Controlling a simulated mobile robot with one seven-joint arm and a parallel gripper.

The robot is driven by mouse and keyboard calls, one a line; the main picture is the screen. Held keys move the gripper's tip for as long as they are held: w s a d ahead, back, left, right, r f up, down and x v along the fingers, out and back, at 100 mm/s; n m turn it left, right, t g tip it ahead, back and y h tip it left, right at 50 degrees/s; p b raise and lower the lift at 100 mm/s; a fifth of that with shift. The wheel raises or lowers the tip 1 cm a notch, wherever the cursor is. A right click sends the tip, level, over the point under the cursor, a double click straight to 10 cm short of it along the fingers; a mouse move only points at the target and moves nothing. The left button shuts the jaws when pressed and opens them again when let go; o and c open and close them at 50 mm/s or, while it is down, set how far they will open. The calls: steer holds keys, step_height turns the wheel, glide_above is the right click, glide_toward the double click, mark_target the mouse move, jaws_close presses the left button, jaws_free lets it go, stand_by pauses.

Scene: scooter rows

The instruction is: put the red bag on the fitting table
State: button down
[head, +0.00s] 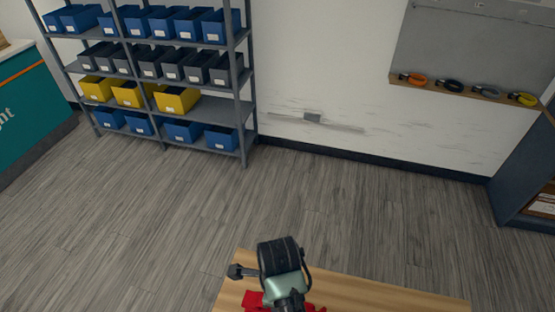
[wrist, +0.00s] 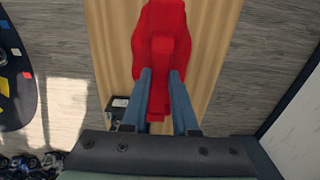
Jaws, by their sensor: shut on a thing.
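The red bag (wrist: 162,32) is in the wrist view, with its narrow part between the two blue fingers of my gripper (wrist: 160,78). My gripper is shut on that part. A light wooden table top (wrist: 107,40) lies beneath the bag in the wrist view; I take it for the fitting table. In the head view the wooden top (head: 395,292) is at the bottom edge, and red parts of the bag (head: 254,299) show beside my arm. My arm hides most of the bag there. I cannot tell whether the bag touches the table.
A small dark box (wrist: 119,104) is by the table's left edge in the wrist view. A dark board with coloured patches (wrist: 14,75) is at the far left. A shelf rack with bins (head: 165,95) stands at the back wall. The floor between is clear.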

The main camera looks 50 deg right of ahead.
steer(key=shift+f+p, duration=0.3)
steer(key=shift+f, duration=1.8)
steer(key=c, duration=0.7)
jaws_free()
steer(key=shift+f, duration=0.1)
step_height(320, 180, up, 11)
steer(key=shift+r, duration=0.15)
steer(key=shift+r+p, duration=0.35)
steer(key=shift+r, duration=0.15)
